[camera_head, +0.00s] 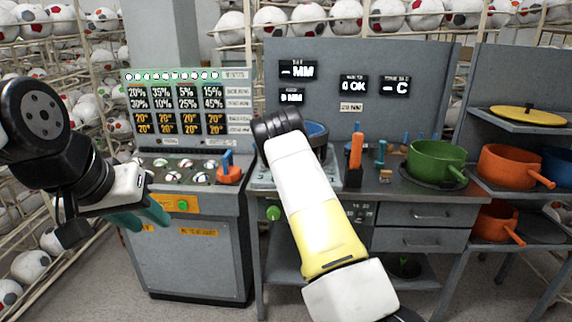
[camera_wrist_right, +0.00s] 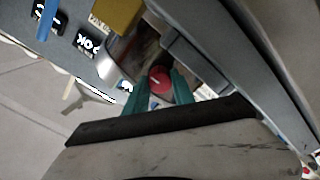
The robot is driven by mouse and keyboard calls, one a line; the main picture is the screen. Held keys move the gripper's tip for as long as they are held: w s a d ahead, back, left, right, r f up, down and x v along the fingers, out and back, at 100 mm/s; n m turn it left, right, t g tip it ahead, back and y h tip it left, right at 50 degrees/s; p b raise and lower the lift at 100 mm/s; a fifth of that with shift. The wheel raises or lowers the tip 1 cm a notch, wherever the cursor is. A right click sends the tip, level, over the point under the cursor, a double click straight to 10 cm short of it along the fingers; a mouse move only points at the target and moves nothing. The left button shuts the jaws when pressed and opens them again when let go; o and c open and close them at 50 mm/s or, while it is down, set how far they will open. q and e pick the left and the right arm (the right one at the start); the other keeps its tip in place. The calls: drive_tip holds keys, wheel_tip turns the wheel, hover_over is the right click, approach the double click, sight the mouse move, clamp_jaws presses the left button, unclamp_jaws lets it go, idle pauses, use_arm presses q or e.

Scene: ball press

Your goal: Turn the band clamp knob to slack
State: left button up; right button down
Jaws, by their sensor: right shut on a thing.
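A round red knob (camera_wrist_right: 160,78), with a pale mark on its face, shows in the right wrist view; I take it to be the band clamp knob. My right gripper (camera_wrist_right: 156,90) has its teal fingers on both sides of it and is shut on it. In the head view my right arm hides this gripper and the knob. A blue round part (camera_head: 316,130) shows beside the arm on the bench. My left gripper (camera_head: 143,216) hangs in front of the left console, fingers apart and empty.
The left console (camera_head: 190,255) carries several balls and an orange base with a blue lever (camera_head: 228,170). An orange-handled tool (camera_head: 355,150) and a green pot (camera_head: 437,160) stand on the bench to the right. Orange pots (camera_head: 510,165) sit on the right shelves. Ball racks line the back.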

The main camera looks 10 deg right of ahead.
drive_tip(key=c, duration=1.1)
unclamp_jaws()
drive_tip(key=shift+o, duration=0.2)
drive_tip(key=shift+s, duration=0.1)
drive_tip(key=v, duration=0.7)
drive_tip(key=shift+s+a, duration=0.2)
drive_tip(key=shift+s, duration=0.15)
